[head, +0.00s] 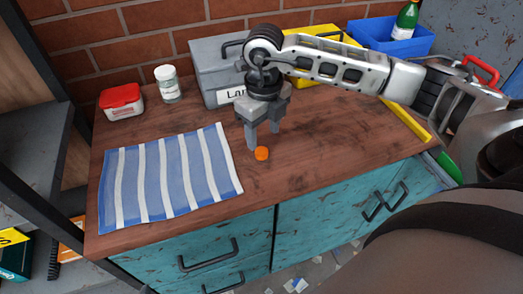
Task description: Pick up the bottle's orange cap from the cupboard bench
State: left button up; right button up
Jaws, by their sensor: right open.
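The small orange cap (262,153) lies on the brown wooden top of the cupboard bench (300,165), to the right of the striped cloth. My right gripper (263,142) is above the bench, pointing down, with its two grey fingers apart. It is open and empty. The cap sits close to the fingertips, a little nearer the front edge in the picture; I cannot tell whether they touch. A green bottle (407,20) stands in a blue bin (408,47) at the back right. My left gripper is not in view.
A blue and white striped cloth (168,178) covers the bench's left part. A red-lidded container (121,101), a white-lidded jar (168,84), a grey labelled box (213,65) and a yellow box (312,38) stand at the back. The front right of the top is clear.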

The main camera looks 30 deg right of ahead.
aim_at(262, 151)
jog(key=f, duration=0.4)
jog(key=shift+s+a+f, duration=0.1)
jog(key=shift+a+f, duration=0.2)
jog(key=shift+f, duration=0.05)
jog(key=c, duration=1)
jog(key=shift+r, duration=0.1)
jog(key=shift+c, duration=0.2)
